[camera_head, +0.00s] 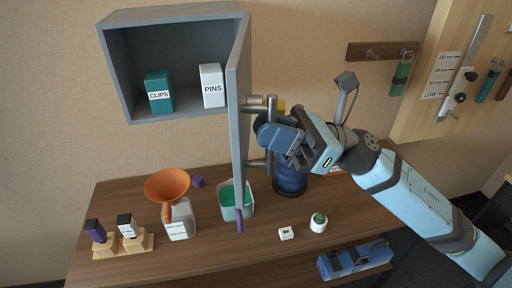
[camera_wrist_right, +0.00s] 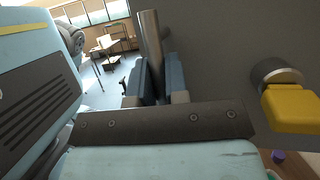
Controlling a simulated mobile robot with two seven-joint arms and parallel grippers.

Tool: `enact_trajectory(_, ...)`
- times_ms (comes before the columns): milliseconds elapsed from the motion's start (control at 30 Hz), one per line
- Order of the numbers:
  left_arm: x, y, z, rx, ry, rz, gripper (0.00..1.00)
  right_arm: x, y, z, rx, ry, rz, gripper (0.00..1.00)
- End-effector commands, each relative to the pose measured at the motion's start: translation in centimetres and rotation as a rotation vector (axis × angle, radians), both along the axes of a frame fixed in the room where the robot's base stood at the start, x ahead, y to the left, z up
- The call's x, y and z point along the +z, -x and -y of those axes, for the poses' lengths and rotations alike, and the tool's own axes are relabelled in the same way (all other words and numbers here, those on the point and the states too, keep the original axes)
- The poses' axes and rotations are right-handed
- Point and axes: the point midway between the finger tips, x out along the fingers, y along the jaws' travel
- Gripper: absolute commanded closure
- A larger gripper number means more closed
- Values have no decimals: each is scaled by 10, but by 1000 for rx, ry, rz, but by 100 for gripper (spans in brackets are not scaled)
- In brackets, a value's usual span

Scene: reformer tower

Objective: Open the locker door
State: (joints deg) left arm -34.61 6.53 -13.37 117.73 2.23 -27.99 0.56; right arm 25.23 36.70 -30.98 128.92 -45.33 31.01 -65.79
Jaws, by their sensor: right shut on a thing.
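The grey locker (camera_head: 118,70) hangs on the wall at the upper left. Its door (camera_head: 236,125) stands open, swung out from the right side and seen nearly edge-on. A metal handle (camera_head: 258,103) with two standoffs sticks out from the door's right face. My right gripper (camera_head: 268,132) is shut on the handle between the standoffs. In the right wrist view, the handle bar (camera_wrist_right: 150,40) passes between the two blue fingers (camera_wrist_right: 155,85). The grip hides part of the bar. My left gripper is not in view.
A teal CLIPS box (camera_head: 158,91) and a white PINS box (camera_head: 212,86) stand inside. Below, the wooden bench (camera_head: 200,245) holds an orange funnel (camera_head: 168,185), a green-lined bin (camera_head: 228,200) and a dark blue container (camera_head: 291,182). A yellow piece (camera_wrist_right: 292,108) sits beside the grip.

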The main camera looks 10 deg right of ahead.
Motion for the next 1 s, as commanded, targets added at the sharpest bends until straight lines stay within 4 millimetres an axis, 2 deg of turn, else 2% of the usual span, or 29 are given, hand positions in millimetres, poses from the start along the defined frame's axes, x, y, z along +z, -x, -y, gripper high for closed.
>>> enact_trajectory(33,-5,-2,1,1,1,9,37,-5,0,3,14,1,3,100)
enact_trajectory(400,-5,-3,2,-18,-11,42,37,-2,0,19,79,1,0,100)
enact_trajectory(867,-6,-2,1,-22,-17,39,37,0,0,20,85,1,-1,100)
enact_trajectory(900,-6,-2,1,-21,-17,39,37,0,0,20,85,1,-1,81)
enact_trajectory(1000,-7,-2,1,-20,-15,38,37,0,0,20,84,1,0,61)
